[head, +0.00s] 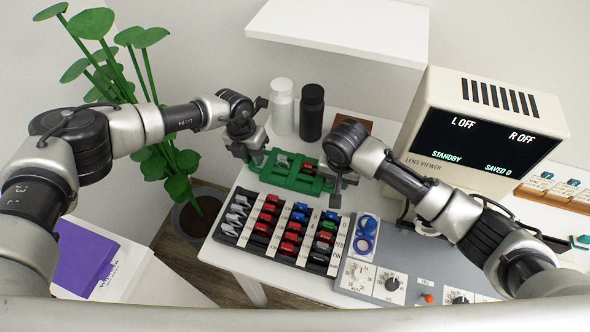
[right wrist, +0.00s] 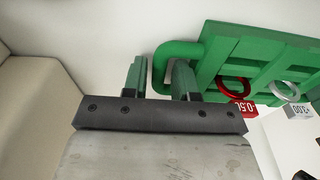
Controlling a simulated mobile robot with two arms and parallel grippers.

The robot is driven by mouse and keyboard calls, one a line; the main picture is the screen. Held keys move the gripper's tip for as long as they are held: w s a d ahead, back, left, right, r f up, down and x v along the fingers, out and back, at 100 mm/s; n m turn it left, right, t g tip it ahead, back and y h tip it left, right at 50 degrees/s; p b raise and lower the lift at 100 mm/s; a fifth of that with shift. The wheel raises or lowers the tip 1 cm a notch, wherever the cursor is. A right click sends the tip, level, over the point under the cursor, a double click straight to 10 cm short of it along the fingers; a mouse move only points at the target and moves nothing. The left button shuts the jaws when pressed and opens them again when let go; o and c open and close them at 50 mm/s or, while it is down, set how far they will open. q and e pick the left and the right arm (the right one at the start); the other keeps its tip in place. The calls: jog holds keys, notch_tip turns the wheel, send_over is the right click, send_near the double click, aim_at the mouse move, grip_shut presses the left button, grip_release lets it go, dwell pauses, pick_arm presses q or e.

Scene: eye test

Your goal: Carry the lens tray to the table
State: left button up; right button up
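The green lens tray (head: 308,184) lies level at the back of the white table (head: 228,262), behind the lens rack; it seems to rest on the tabletop. It holds a few lenses, one red-tabbed and one grey-tabbed. The tray (right wrist: 222,62) also shows in the right wrist view, with its loop handle at the left. My right gripper (right wrist: 160,80) is open, its fingers on either side of the handle bar with small gaps. In the head view, my right gripper (head: 336,180) is at the tray's right end. My left gripper (head: 250,152) is at the left end, fingers apart; its handle is partly hidden.
A lens rack (head: 272,253) with coloured tabs stands in front of the tray. A white bottle (head: 282,107) and a black bottle (head: 312,112) stand behind. The lens viewer (head: 480,130) and a grey control panel (head: 420,285) are right. A plant (head: 180,160) stands left. A shelf (head: 340,30) hangs above.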

pick_arm(q)
jog(key=shift+f, duration=0.15)
pick_arm(e)
jog(key=shift+f, duration=0.2)
pick_arm(q)
grip_shut()
pick_arm(e)
grip_shut()
jog(key=shift+r, duration=0.1)
